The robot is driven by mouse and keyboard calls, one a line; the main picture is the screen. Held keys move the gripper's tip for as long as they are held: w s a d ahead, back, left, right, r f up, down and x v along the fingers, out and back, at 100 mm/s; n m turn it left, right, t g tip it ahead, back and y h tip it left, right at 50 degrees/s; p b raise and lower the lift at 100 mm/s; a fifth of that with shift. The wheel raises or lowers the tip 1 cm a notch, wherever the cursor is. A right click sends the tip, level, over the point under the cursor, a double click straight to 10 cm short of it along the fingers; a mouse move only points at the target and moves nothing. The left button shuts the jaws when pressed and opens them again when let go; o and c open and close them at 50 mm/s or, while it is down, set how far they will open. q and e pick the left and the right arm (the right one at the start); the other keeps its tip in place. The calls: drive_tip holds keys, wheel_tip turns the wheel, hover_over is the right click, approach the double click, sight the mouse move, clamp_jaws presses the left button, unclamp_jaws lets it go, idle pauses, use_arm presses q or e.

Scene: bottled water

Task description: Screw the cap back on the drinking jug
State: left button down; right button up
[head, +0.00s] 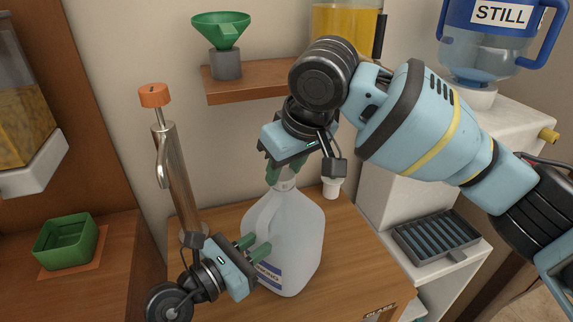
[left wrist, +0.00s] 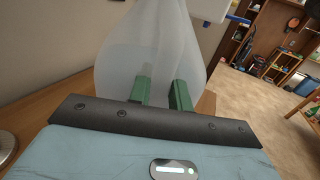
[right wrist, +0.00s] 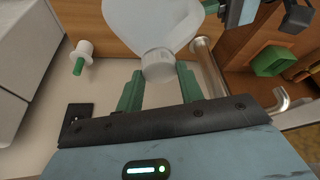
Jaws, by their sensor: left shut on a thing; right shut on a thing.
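The drinking jug (head: 305,225), a translucent white bottle with a blue label band, stands upright on the wooden table. My left gripper (head: 256,247) is shut on the jug's lower side; its green fingers also show against the jug in the left wrist view (left wrist: 163,88). My right gripper (head: 284,172) comes down from above at the jug's neck. In the right wrist view its fingers (right wrist: 158,85) are on either side of the whitish cap (right wrist: 157,66), which sits at the mouth of the jug. I cannot tell how tightly the cap sits.
A metal pump with an orange knob (head: 154,95) stands left of the jug. Behind are a wooden shelf (head: 255,82) with a green funnel (head: 220,30), and a small white fitting (head: 331,187). A grey ribbed tray (head: 435,237) lies at right, a green box (head: 66,241) at left.

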drive_tip(key=m, duration=0.2)
drive_tip(key=m+h, duration=0.1)
drive_tip(key=m, duration=0.1)
drive_tip(key=m+t+h, duration=0.1)
drive_tip(key=m, duration=0.1)
drive_tip(key=shift+s+a, duration=0.15)
drive_tip(key=shift+a, duration=0.15)
drive_tip(key=m+h, duration=0.2)
drive_tip(key=m, duration=0.3)
drive_tip(key=shift+a+m, duration=0.15)
drive_tip(key=shift+m, duration=0.25)
drive_tip(key=m+h, duration=0.1)
drive_tip(key=m, duration=0.2)
drive_tip(key=m+g+h, duration=0.1)
drive_tip(key=m, duration=0.2)
drive_tip(key=shift+w+a+g, duration=0.15)
drive_tip(key=shift+w+g, duration=0.05)
drive_tip(key=shift+g, duration=0.1)
drive_tip(key=m+g, duration=0.1)
drive_tip(key=m, duration=0.1)
drive_tip(key=m+g+h, duration=0.1)
drive_tip(key=m, duration=0.2)
drive_tip(key=shift+w+m, duration=0.15)
drive_tip(key=shift+m, duration=0.15)
drive_tip(key=o, duration=1)
drive_tip(key=shift+r, duration=2.2)
